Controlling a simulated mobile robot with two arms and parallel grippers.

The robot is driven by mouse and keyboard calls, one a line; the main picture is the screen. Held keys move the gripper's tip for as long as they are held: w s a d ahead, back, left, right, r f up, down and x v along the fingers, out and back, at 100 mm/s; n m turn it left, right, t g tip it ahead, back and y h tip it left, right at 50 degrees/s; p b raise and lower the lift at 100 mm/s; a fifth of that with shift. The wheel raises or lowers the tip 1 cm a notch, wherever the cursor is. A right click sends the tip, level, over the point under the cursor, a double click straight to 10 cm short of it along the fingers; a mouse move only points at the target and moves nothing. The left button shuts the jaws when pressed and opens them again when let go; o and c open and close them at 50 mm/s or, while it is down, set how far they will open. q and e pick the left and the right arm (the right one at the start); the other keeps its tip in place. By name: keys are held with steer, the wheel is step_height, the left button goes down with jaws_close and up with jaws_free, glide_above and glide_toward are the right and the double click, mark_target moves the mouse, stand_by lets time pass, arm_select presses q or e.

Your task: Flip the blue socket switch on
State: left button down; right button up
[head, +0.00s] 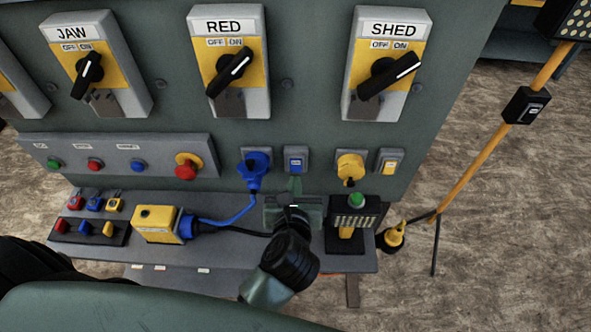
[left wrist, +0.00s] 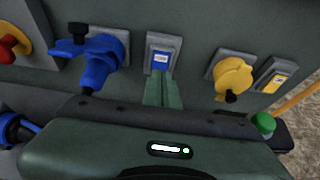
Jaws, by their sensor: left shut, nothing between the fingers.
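The blue socket switch (head: 295,161) is a small blue rocker in a grey housing on the panel, right of the blue socket with its plug (head: 255,170). In the left wrist view the switch (left wrist: 161,57) shows at the top centre. My left gripper (head: 295,184) is shut and empty, with its green fingertips just below the switch. In the left wrist view the fingertips (left wrist: 160,78) overlap the lower edge of the switch. I cannot tell whether they touch it or which way the rocker sits. My right gripper is not in view.
A yellow socket (head: 350,166) and yellow switch (head: 391,161) sit to the right. A lit lamp with green top (head: 355,214) and a yellow box (head: 157,223) stand on the shelf (head: 230,256). A blue cable runs from the plug to the box. Rotary knobs are above.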

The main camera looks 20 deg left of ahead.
mark_target(296, 160)
arm_select(q)
steer(key=x, duration=0.3)
steer(key=b+x, duration=0.1)
steer(key=x, duration=0.1)
steer(key=shift+w+r, duration=0.1)
steer(key=shift+r, duration=0.2)
steer(key=shift+w+a+f, duration=0.1)
steer(key=shift+w+a, duration=0.05)
steer(key=shift+w, duration=0.55)
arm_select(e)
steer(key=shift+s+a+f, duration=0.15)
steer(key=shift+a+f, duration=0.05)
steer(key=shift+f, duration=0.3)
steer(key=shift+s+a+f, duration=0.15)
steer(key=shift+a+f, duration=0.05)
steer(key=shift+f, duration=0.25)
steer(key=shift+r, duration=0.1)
arm_select(q)
steer(key=shift+w+a+r+p, duration=0.2)
steer(key=shift+w+r+p, duration=0.1)
steer(key=shift+w, duration=0.15)
steer(key=shift+f, duration=0.25)
steer(key=shift+r+p, duration=0.7)
steer(key=shift+r, duration=0.15)
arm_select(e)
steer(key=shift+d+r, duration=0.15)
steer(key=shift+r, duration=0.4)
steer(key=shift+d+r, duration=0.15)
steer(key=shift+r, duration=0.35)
